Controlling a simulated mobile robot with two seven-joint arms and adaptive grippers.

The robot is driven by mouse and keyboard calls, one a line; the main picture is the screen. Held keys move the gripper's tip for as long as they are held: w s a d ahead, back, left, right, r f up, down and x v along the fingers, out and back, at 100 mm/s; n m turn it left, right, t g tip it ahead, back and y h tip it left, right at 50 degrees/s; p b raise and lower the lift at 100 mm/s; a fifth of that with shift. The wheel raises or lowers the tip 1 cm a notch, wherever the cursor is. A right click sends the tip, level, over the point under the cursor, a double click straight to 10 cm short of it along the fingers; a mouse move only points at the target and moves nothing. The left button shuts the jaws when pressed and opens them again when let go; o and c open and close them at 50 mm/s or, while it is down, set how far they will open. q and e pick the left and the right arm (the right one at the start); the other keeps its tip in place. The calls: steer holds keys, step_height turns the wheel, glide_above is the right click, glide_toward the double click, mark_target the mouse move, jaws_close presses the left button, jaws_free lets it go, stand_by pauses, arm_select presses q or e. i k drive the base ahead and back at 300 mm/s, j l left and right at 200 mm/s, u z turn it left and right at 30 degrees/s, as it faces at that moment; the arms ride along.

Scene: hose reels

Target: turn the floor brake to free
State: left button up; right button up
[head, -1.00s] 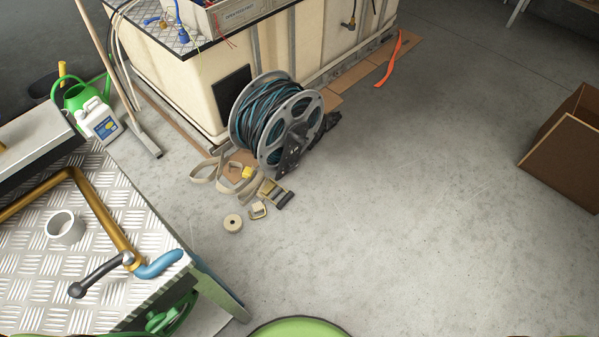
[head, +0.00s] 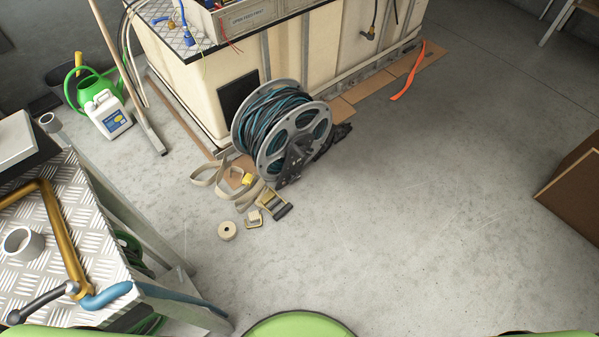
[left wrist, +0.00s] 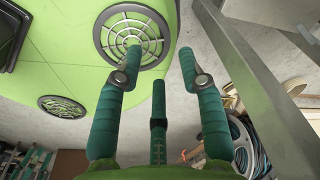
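The floor reel (head: 283,130) stands upright on the concrete beside the cream tank, with grey flanges and dark and teal hose wound on it. A dark fitting (head: 293,160) sits at the hub of its near flange; I cannot tell the brake's setting. Part of a grey-flanged reel with blue hose (left wrist: 243,145) shows at the lower right of the left wrist view. Neither gripper shows in the head view, and my right gripper is in neither view.
A metal-topped bench (head: 100,240) with a brass pipe frame (head: 62,240) stands at left. A brown box (head: 575,185) is at right. The floor between is clear.

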mark_target(294, 177)
steer(key=i+l+u, duration=0.1)
steer(key=l, duration=0.35)
steer(key=i+l+u, duration=0.1)
steer(key=i+l, duration=0.15)
steer(key=l, duration=0.2)
steer(key=i+l+u, duration=0.15)
steer(key=l, duration=0.3)
steer(key=i+l+u, duration=0.1)
steer(key=l, duration=0.35)
steer(key=i+l+u, duration=0.1)
steer(key=l, duration=0.35)
